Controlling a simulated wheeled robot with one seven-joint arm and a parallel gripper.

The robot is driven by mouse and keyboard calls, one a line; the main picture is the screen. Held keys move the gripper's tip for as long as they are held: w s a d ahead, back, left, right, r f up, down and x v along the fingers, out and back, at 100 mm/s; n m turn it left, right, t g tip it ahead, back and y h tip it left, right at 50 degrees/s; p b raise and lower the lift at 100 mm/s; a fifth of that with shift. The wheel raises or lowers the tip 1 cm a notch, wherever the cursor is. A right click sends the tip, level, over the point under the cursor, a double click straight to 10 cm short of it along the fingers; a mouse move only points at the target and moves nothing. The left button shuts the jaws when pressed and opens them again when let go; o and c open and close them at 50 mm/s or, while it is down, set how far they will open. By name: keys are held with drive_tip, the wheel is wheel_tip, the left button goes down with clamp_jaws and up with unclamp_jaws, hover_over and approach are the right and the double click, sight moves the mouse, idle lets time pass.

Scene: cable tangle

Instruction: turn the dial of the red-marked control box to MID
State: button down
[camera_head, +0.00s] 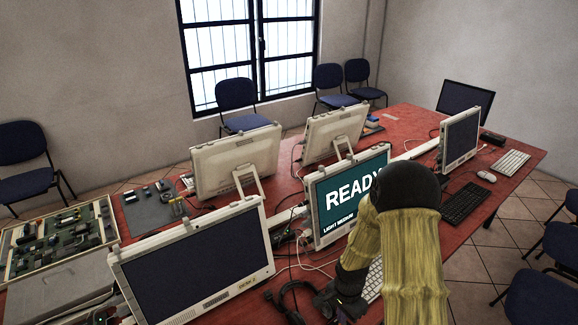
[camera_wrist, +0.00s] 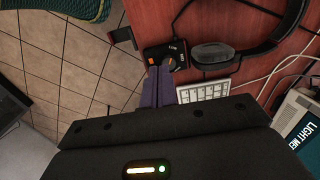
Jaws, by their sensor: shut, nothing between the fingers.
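In the wrist view a small black control box (camera_wrist: 152,50) with an orange-red mark lies near the edge of the red table. Its dark round dial (camera_wrist: 172,61) is just beyond my fingertips. My gripper (camera_wrist: 162,70) is shut and empty, its fingers pointing at the box and overlapping its near side. I cannot tell whether they touch the dial. The dial's setting is too small to read. In the head view my gripper (camera_head: 338,303) is low at the table's front, and the box cannot be made out there. The monitor (camera_head: 325,200) reads "READY" and "LIGHT MEDIUM".
A black headset (camera_wrist: 212,53) lies right of the box, with a white keyboard (camera_wrist: 203,92) below it. Pale cables (camera_wrist: 290,75) run at the right. A small dark red-edged object (camera_wrist: 122,37) is left of the box. Tiled floor (camera_wrist: 60,75) lies past the table edge.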

sight(334, 324)
drive_tip(key=shift+f, duration=0.1)
wheel_tip(334, 324, down, 7)
drive_tip(key=b, duration=0.5)
drive_tip(key=shift+w+d, duration=0.15)
drive_tip(key=shift+w, duration=0.1)
idle(1.0)
drive_tip(key=shift+w+a, duration=0.5)
drive_tip(key=shift+w, duration=0.05)
drive_tip(key=shift+s+a, duration=0.1)
drive_tip(key=shift+a, duration=0.3)
idle(0.5)
drive_tip(key=shift+r+p, duration=2.35)
drive_tip(key=shift+r, duration=0.8)
